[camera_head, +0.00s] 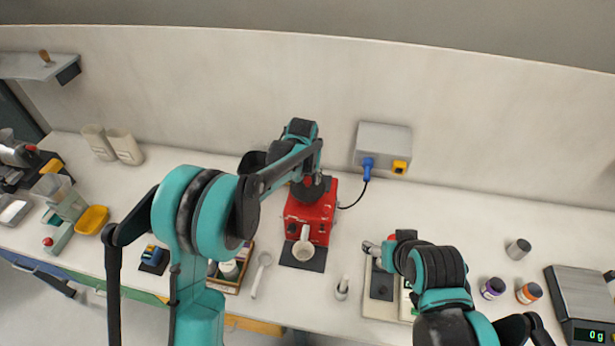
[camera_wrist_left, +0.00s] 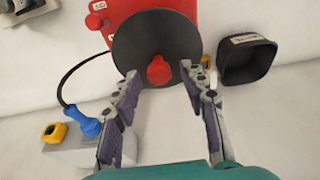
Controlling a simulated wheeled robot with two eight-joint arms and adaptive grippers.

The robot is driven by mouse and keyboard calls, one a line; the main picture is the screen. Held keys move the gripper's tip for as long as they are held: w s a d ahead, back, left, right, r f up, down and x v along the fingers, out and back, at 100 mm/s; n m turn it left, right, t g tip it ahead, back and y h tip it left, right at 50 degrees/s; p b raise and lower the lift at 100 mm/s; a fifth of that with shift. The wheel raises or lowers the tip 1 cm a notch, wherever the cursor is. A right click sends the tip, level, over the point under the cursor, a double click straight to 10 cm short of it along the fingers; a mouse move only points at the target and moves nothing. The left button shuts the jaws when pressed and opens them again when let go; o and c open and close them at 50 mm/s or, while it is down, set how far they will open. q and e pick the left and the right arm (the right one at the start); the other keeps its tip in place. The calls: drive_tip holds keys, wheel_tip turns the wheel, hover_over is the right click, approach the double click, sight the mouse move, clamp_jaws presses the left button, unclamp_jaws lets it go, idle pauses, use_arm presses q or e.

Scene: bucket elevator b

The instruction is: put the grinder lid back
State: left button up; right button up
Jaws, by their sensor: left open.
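The red grinder (camera_head: 309,216) stands at the middle of the bench, with a beige cup (camera_head: 303,250) in front of it. In the left wrist view, the grinder lid (camera_wrist_left: 134,45) is a dark round disc with a red knob (camera_wrist_left: 158,70). It overlaps the red grinder body (camera_wrist_left: 175,9); I cannot tell whether it is seated. My left gripper (camera_head: 309,186) is over the top of the grinder. In the wrist view, my left gripper (camera_wrist_left: 159,72) is open, with its fingers on either side of the knob.
A wall box (camera_head: 383,146) with a blue plug and cable is behind the grinder. A dark open bin (camera_wrist_left: 246,62) stands beside it. A spoon (camera_head: 261,272) lies to the left, small jars (camera_head: 493,288) and a scale (camera_head: 582,300) to the right.

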sight(306, 194)
use_arm(q)
drive_tip(key=shift+r+p, duration=0.55)
drive_tip(key=d+v, duration=0.1)
drive_tip(key=v, duration=1.1)
drive_tip(key=s+a+r+t, duration=0.1)
drive_tip(key=s+a+r, duration=0.3)
drive_tip(key=s+a, duration=0.3)
drive_tip(key=s+a+f+n+t, duration=0.1)
drive_tip(key=s+a, duration=0.4)
drive_tip(key=s, duration=0.5)
drive_tip(key=s+a+f+n+t, duration=0.1)
drive_tip(key=s+a+f+t, duration=0.1)
drive_tip(key=s+a, duration=0.4)
drive_tip(key=s+f, duration=0.1)
drive_tip(key=s, duration=0.3)
drive_tip(key=shift+y, duration=0.3)
drive_tip(key=shift+s+a+f, duration=0.1)
drive_tip(key=shift+s, duration=0.05)
